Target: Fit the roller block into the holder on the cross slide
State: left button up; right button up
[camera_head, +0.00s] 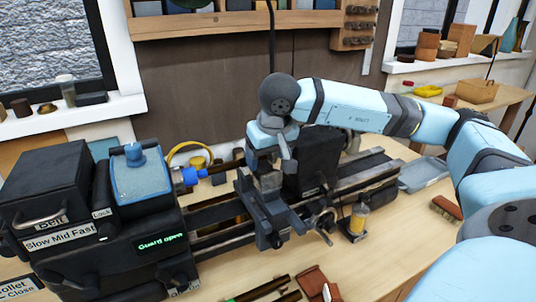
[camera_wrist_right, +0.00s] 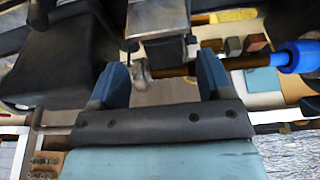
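My right gripper (camera_head: 268,157) is low over the cross slide (camera_head: 265,220) of the small lathe, coming from behind. In the right wrist view its two blue fingers (camera_wrist_right: 163,78) stand wide apart with a gap between them. A grey metal block (camera_wrist_right: 158,20) lies just beyond the fingertips, with a dark rod and a small rounded knob (camera_wrist_right: 140,70) beside it. A grey block (camera_head: 268,182) also shows under the gripper in the head view. I cannot tell whether it is the roller block or the holder. My left gripper is not in view.
The black headstock (camera_head: 120,245) with a "Guard open" display stands at the left. A dark block (camera_head: 318,160) is right of the gripper.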

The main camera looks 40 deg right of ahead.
jog(key=shift+s+a+r, duration=0.2)
jog(key=shift+r, duration=0.3)
jog(key=d+v, duration=0.1)
jog(key=v, duration=1.2)
jog(key=shift+a, duration=0.4)
